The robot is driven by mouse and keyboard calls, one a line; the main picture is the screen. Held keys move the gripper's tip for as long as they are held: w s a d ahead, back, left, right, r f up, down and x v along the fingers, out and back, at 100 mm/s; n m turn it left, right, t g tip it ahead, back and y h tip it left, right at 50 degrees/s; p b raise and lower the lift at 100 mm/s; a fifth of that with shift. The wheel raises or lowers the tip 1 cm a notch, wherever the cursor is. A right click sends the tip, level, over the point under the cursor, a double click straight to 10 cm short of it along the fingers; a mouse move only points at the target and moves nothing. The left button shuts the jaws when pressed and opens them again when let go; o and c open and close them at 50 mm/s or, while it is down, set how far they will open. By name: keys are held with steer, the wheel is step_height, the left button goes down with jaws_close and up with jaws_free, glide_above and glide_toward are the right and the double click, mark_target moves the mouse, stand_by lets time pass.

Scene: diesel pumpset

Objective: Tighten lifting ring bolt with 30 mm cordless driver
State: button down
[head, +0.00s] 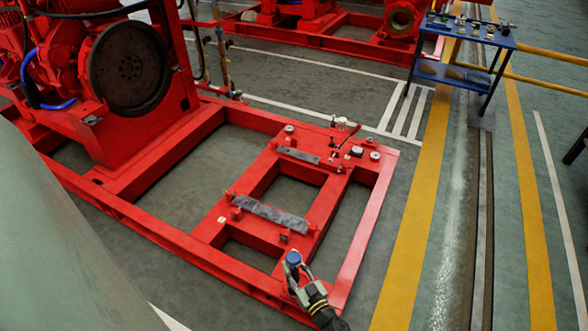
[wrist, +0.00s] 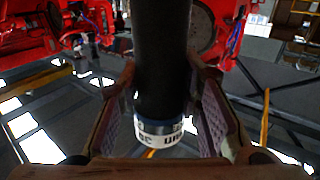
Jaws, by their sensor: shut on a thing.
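My gripper (head: 293,270) is at the front edge of the red base frame in the head view. It is shut on the cordless driver (head: 293,258), of which a blue round end shows there. In the wrist view the driver (wrist: 163,60) is a black cylinder with a blue and white lettered band, between the two fingers (wrist: 165,115). Its working end cannot be made out. Several small fittings stand on the red frame's far right part, among them a round one (head: 375,155) and a dark one (head: 356,151). I cannot tell which is the lifting ring bolt.
The red base frame (head: 345,255) has open bays and two grey pads, one nearer (head: 270,215). A red engine with a dark flywheel (head: 129,68) stands at the left. A blue table (head: 460,35) with small items is at the back right. The floor right of the frame is clear.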

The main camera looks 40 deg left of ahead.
mark_target(298, 264)
step_height(298, 264, up, 6)
steer(key=p, duration=0.6)
steer(key=shift+f, duration=0.1)
steer(key=shift+w, duration=0.1)
stand_by(0.4)
